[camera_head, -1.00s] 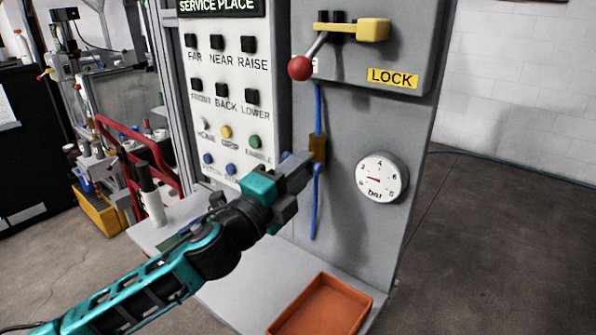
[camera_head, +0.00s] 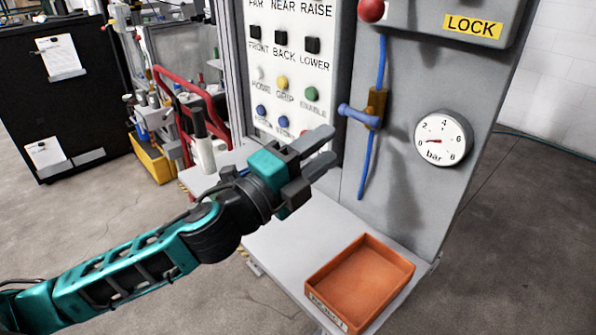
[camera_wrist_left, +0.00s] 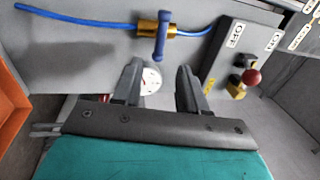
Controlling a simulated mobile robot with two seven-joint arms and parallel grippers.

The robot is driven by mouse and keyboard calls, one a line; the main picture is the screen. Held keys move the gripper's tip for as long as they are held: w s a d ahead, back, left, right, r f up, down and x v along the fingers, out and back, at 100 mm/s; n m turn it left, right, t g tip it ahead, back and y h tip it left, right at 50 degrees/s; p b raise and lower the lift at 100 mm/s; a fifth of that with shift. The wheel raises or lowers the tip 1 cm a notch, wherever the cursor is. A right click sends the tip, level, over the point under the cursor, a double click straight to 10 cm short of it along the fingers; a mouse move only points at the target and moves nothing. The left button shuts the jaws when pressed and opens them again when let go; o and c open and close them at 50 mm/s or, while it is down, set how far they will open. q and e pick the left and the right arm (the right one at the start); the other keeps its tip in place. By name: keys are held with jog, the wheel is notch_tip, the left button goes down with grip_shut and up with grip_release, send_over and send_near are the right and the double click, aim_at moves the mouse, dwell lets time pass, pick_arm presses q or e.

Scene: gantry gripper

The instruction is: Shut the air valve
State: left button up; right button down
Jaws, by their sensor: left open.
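The air valve is a brass body (camera_head: 376,104) with a blue lever handle (camera_head: 357,116), set in a blue hose on the grey panel. In the head view the handle lies across the hose line. The valve (camera_wrist_left: 150,29) and its handle (camera_wrist_left: 161,36) also show in the left wrist view, beyond the fingers. My left gripper (camera_head: 328,154) is open and empty, a little left of and below the valve, apart from it. The pressure gauge (camera_head: 443,138) stands right of the valve, its needle pointing left near the low end. My right gripper is not in view.
An orange tray (camera_head: 394,290) sits on the grey shelf below the panel. The button board (camera_head: 290,70) is left of the valve. A red ball-ended lever (camera_head: 371,10) and LOCK label (camera_head: 472,27) are above. A white bottle (camera_head: 204,154) stands at the shelf's left.

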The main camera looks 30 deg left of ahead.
pick_arm(q)
jog(key=shift+b+v, duration=0.6)
jog(key=shift+v, duration=1.7)
jog(key=s+a+f+n+g+y, duration=0.25)
jog(key=f+n+y, duration=0.25)
jog(key=f+n, duration=0.25)
jog(key=s+a+f+n+g+y, duration=0.2)
jog(key=a+f+n+g+y, duration=0.15)
jog(key=f+n, duration=0.45)
jog(key=s+d+f+n+g+h, duration=0.2)
jog(key=s+d+f+n+g, duration=0.3)
jog(key=s+f+g, duration=0.55)
jog(key=w+d+f+t+h, duration=0.1)
jog(key=w+d+f+t, duration=0.2)
jog(key=f+t, duration=0.5)
jog(key=shift+w+d+f+m, duration=0.2)
jog(key=shift+w+f+m, duration=0.25)
jog(key=shift+w+f, duration=0.45)
